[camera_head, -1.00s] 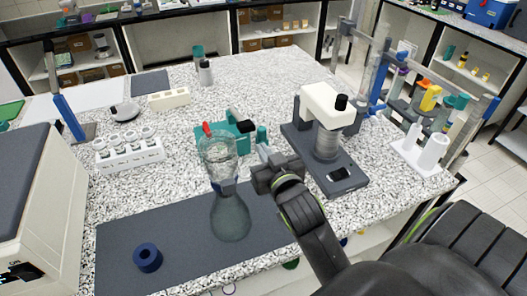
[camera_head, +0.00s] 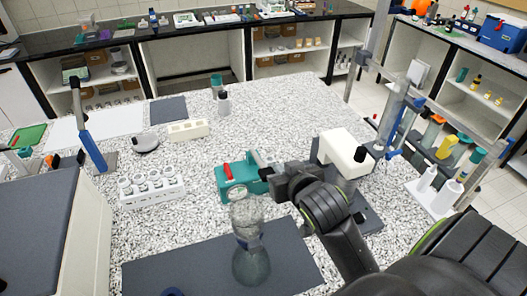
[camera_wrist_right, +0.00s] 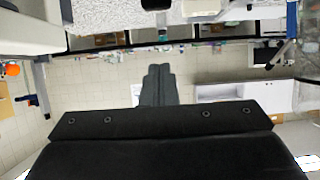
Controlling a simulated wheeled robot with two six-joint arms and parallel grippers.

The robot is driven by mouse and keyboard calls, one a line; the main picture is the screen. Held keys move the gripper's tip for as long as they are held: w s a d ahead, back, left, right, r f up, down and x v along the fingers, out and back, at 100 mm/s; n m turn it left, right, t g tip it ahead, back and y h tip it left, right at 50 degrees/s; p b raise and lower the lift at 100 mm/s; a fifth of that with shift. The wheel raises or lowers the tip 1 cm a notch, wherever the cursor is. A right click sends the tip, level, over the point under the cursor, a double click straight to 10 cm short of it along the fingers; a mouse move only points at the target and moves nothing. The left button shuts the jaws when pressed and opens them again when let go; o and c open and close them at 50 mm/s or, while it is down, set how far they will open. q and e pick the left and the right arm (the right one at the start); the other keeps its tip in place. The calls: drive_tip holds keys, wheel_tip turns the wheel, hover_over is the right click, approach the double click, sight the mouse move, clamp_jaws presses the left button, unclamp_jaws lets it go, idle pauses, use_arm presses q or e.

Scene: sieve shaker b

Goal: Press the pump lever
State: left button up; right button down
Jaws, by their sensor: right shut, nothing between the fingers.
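A teal pump (camera_head: 237,181) stands at the middle of the speckled bench, behind a clear glass flask (camera_head: 250,255). The pump cannot be made out there. My left gripper is out of view.
A white-and-grey stand instrument (camera_head: 345,150) is right of my gripper, partly hidden by my arm. A white rack of jars (camera_head: 152,192) sits left of the pump. A dark mat (camera_head: 200,268) lies in front. The bench behind the pump is mostly clear.

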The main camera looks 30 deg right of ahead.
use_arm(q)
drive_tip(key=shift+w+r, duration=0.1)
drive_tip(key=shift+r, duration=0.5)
use_arm(e)
drive_tip(key=shift+r, duration=0.55)
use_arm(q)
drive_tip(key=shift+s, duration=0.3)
use_arm(e)
drive_tip(key=shift+s, duration=0.1)
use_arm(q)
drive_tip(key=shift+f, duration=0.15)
